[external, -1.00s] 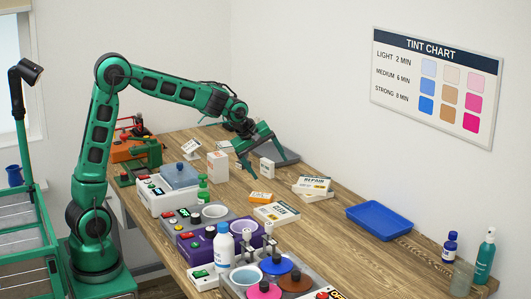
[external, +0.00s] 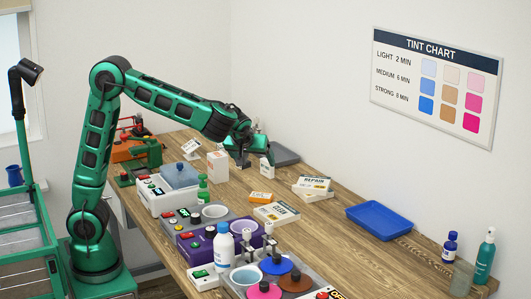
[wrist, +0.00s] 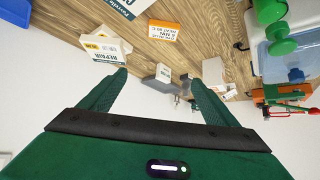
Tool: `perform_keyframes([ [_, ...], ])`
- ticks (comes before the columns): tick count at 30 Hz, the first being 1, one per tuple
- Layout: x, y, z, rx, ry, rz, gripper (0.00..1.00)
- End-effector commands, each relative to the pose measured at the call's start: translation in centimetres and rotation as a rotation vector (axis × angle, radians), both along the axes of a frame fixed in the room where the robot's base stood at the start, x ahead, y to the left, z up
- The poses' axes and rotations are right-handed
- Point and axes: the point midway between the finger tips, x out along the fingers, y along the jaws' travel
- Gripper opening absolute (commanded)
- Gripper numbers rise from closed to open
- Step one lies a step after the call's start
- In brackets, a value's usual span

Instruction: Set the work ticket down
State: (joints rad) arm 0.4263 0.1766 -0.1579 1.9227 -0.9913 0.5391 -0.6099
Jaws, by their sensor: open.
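My gripper (external: 243,152) is over the back part of the wooden bench, its fingers hard to make out in the external view. In the wrist view my gripper (wrist: 158,76) is open, its two green fingers apart with nothing held between them. No item is clearly labelled as the work ticket. A white item marked REPAIR (external: 313,184) lies on a stack on the bench; it also shows in the wrist view (wrist: 104,54), beyond the left fingertip. A small orange-and-white item (external: 262,198) lies flat nearby. A small white-and-grey block (wrist: 163,73) shows between the fingertips, apart from them.
A white carton (external: 218,166) stands left of my gripper. A flat white-and-green pack (external: 276,213) lies in front.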

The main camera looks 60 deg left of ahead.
Motion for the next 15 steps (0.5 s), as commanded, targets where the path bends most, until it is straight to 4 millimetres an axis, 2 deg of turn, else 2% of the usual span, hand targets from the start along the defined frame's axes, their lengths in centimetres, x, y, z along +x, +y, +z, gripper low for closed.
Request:
perform_keyframes([
  [3,-0.1,0.0,-4.0,0.002,0.006,-0.001,0.83],
  [7,0.0,0.0,-7.2,0.000,0.004,-0.001,0.83],
  [9,0.0,0.0,-8.2,-0.001,0.002,-0.001,0.83],
  [15,0.7,0.6,-9.6,-0.003,0.000,0.001,0.83],
])
